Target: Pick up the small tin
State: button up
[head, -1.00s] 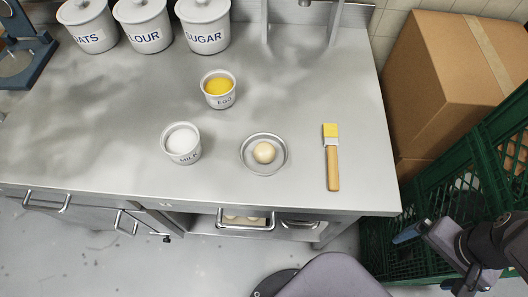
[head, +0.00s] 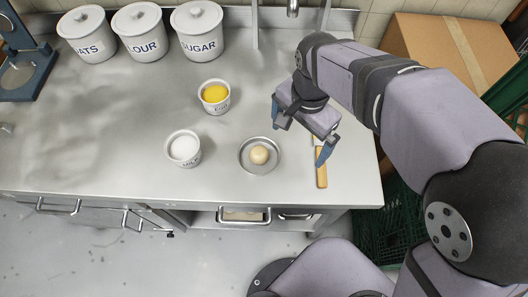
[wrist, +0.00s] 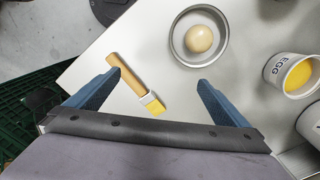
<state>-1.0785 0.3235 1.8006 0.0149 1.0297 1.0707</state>
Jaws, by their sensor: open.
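The small tin (head: 245,165) is a round, shallow metal dish with a pale dough ball (head: 259,155) in it. It stands on the steel counter near the front edge. In the wrist view the tin (wrist: 179,52) is at the top centre, beyond the fingertips, with the ball (wrist: 199,39) inside. My gripper (head: 300,134) has two blue fingers spread apart with nothing between them. It hovers above the counter, up and right of the tin in the head view, and does not touch it. The fingers also show in the wrist view (wrist: 159,79).
A brush (wrist: 127,74) with a wooden handle lies right of the tin, partly hidden by my gripper in the head view. An egg cup (head: 215,97) and a milk cup (head: 184,149) stand left. Labelled canisters (head: 140,34) line the back. A cardboard box (head: 440,45) is right.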

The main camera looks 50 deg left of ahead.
jog(key=r, duration=0.1)
send_over(259, 152)
jog(key=shift+a, duration=0.25)
jog(key=shift+f+p, duration=0.5)
jog(key=shift+f, duration=0.6)
jog(key=shift+d+f+p, duration=0.2)
jog(key=shift+f+p, duration=0.25)
jog(key=shift+f, duration=0.1)
jog(key=shift+f+p, duration=0.65)
jog(key=shift+f, duration=1.4)
jog(key=c, duration=0.9)
